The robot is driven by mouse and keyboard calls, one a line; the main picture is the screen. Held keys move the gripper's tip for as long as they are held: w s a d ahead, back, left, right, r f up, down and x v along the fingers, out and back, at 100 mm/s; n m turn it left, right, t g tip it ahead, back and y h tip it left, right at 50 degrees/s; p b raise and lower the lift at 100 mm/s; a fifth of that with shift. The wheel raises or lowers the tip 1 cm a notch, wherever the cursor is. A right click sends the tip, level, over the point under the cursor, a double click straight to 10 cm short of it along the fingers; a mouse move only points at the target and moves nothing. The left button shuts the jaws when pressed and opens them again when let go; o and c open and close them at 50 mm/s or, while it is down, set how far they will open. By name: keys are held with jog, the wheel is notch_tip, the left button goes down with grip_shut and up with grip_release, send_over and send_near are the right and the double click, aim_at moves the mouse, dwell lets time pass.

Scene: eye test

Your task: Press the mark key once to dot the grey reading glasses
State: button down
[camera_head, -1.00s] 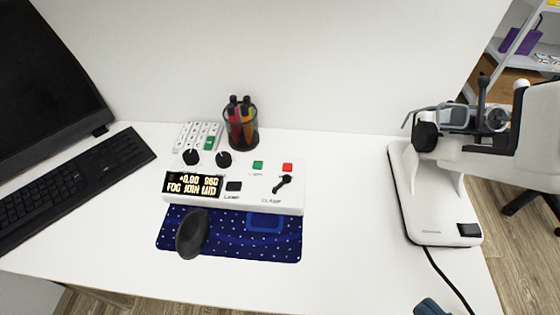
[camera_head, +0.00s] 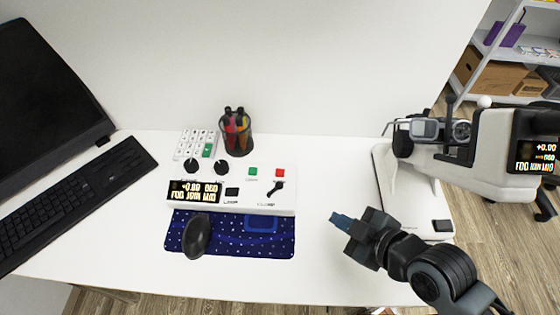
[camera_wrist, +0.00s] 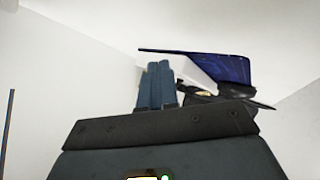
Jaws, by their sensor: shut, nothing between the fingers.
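The grey reading glasses (camera_head: 424,129) sit in the white lens-measuring machine (camera_head: 480,150) at the right of the head view. A white control box (camera_head: 235,205) stands mid-table with a lit display (camera_head: 194,192), a green key (camera_head: 252,172), a red key (camera_head: 281,172), a black key (camera_head: 232,192) and a black lever (camera_head: 276,188). The small labels by the green and red keys are too blurred to tell which is the mark key. My gripper (camera_head: 342,220) is shut and empty, over the table right of the box, apart from it. Its closed blue fingers (camera_wrist: 156,86) show in the wrist view.
A blue starry cloth (camera_head: 230,246) with a dark oval object (camera_head: 197,236) lies before the box. A white keypad (camera_head: 195,143) and a pen cup (camera_head: 237,134) stand behind it. A keyboard (camera_head: 80,195) and monitor (camera_head: 45,90) are left. Bare table lies between box and machine.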

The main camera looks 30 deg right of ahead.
jog(key=w+a+r+n+g+y+p, duration=0.1)
jog(key=w+r+n+g+y+p, duration=0.2)
jog(key=w, duration=0.7)
notch_tip(320, 180, up, 8)
jog(key=n+y+p, duration=0.2)
jog(key=n, duration=0.4)
send_over(284, 173)
jog(key=shift+r, duration=0.15)
notch_tip(284, 173, down, 9)
jog(key=b, duration=0.5)
jog(key=shift+b, duration=0.3)
dwell(0.4)
jog(key=shift+f+b, duration=0.3)
jog(key=shift+f, duration=0.05)
